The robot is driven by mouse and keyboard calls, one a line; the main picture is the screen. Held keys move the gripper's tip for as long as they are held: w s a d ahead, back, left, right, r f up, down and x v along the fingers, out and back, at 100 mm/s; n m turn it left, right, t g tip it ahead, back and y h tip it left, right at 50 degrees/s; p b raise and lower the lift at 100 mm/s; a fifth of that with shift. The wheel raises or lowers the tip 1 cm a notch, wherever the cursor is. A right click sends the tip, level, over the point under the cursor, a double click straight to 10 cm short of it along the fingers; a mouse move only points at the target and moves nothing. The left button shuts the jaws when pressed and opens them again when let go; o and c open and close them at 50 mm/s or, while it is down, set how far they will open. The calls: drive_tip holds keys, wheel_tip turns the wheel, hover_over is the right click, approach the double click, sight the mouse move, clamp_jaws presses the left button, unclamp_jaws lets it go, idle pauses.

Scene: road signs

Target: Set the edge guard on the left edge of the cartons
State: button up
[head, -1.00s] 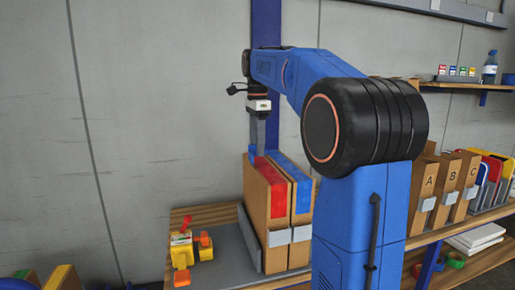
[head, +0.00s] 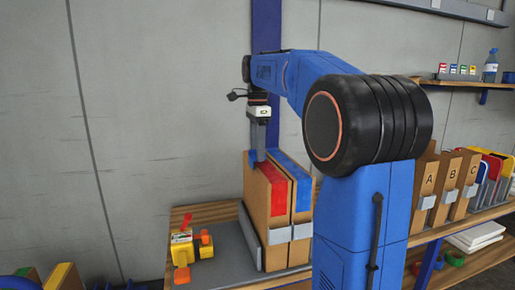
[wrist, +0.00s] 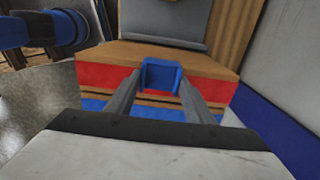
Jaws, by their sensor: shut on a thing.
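My gripper (head: 260,147) points down over the left carton's top. It is shut on a small blue edge guard (wrist: 161,75), seen between the fingertips in the wrist view.
A grey upright plate (head: 249,238) stands left of the cartons, and a grey bracket (head: 291,233) crosses their front. A yellow-and-red tool (head: 205,246) sits left on the bench. Brown files (head: 428,187) stand at the right, behind my arm.

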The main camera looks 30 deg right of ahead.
drive_tip(key=o, duration=1.1)
drive_tip(key=shift+c, duration=0.2)
drive_tip(key=shift+r, duration=0.1)
wheel_tip(320, 180, up, 13)
drive_tip(key=s+a+f+n+t, duration=0.1)
drive_tip(key=s+a+f+n, duration=0.4)
drive_tip(key=s+f, duration=0.5)
drive_tip(key=s+a+f+n+t, duration=0.2)
drive_tip(key=s+a+f+n, duration=0.3)
drive_tip(key=s+f+n, duration=0.4)
drive_tip(key=s+a+f+n+t, duration=0.1)
drive_tip(key=s+a+f+n, duration=0.4)
drive_tip(key=s+f, duration=0.6)
wheel_tip(320, 180, down, 6)
drive_tip(key=shift+s+a+f+n+t, duration=0.2)
drive_tip(key=shift+a+n+t, duration=0.2)
drive_tip(key=shift+n, duration=0.7)
